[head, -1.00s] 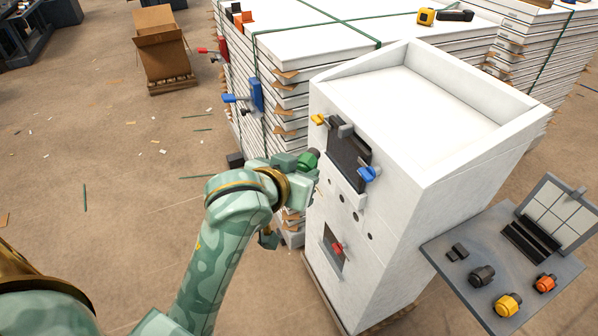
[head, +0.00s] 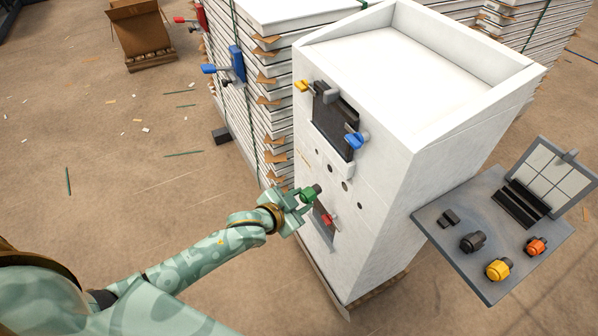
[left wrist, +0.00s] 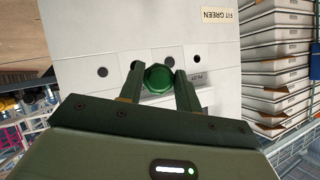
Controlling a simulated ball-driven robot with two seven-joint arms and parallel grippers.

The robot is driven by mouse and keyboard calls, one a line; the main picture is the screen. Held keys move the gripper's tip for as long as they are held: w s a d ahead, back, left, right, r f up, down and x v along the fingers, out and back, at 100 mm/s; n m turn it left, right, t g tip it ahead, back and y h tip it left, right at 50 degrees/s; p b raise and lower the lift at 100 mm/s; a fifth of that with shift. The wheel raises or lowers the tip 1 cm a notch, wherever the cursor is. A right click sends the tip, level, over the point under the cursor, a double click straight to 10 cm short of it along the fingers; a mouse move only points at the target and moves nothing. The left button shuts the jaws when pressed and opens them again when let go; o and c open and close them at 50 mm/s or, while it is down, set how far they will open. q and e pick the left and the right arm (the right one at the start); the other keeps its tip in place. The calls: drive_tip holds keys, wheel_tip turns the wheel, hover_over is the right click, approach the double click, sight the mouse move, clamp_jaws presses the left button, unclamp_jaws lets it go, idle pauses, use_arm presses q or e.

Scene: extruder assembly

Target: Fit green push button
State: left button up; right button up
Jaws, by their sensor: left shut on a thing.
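The green push button (head: 308,195) is held between the fingers of my left gripper (head: 296,203), just in front of the white cabinet's (head: 380,200) left face. In the left wrist view the button (left wrist: 158,78) sits between the two fingers (left wrist: 160,90), its green head toward the camera. My right gripper is not in view.
A red-handled part sits in a lower recess (head: 327,219). A grey side shelf (head: 455,270) holds black, yellow and orange buttons. Stacked white panels (head: 262,90) stand behind.

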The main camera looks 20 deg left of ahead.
use_arm(q)
drive_tip(key=f+m+h, duration=0.1)
drive_tip(key=f+m, duration=0.1)
drive_tip(key=m, duration=0.1)
drive_tip(key=shift+d+m+h, duration=0.3)
drive_tip(key=shift+d+h, duration=0.1)
drive_tip(key=shift+w+d+f, duration=0.1)
drive_tip(key=shift+w+d, duration=0.45)
drive_tip(key=shift+w, duration=0.2)
drive_tip(key=shift+w+d, duration=0.55)
drive_tip(key=shift+w, duration=0.2)
drive_tip(key=shift+w+d+b, duration=0.35)
drive_tip(key=shift+w+d, duration=0.25)
drive_tip(key=shift+w, duration=0.2)
drive_tip(key=shift+w+d+b, duration=0.4)
drive_tip(key=shift+w+d, duration=0.55)
drive_tip(key=shift+w, duration=0.25)
